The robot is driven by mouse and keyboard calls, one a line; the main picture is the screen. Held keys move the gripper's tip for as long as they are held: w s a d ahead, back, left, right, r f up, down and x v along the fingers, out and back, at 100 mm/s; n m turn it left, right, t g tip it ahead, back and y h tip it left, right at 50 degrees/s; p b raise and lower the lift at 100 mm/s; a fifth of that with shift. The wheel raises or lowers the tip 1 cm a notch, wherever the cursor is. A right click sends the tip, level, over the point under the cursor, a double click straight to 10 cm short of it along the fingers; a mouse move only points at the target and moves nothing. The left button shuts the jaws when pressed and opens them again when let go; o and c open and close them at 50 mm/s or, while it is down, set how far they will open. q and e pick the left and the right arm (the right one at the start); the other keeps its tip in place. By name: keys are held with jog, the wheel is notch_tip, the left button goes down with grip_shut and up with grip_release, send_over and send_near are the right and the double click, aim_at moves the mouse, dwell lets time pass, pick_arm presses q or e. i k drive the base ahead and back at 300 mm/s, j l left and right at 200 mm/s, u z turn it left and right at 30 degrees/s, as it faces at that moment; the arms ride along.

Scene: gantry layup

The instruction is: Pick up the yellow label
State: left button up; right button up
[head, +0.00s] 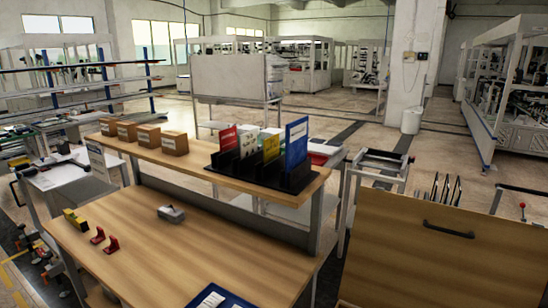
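The yellow label (270,149) is an upright card in a black slotted holder (262,174) on the raised wooden shelf of the workbench. It stands between a white card (249,141) on its left and a taller blue card (296,142) on its right. A red card (228,138) stands at the left end of the holder. The lower part of the yellow label is hidden by the holder. Neither of my grippers is recognisable in the head view.
Several cardboard boxes (175,143) line the shelf's left part. On the lower worktop (190,250) are a grey device (171,213), small red pieces (111,244) and a blue item (222,297) at the front edge. A wooden panel with a black handle (448,229) stands at right.

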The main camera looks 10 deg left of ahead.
aim_at(272, 145)
jog(key=j+z, duration=0.35)
jog(key=j, duration=0.15)
jog(key=j+z, duration=0.35)
jog(key=j, duration=0.2)
jog(key=k+j+z, duration=0.15)
jog(key=j+z, duration=0.2)
jog(key=j, duration=0.15)
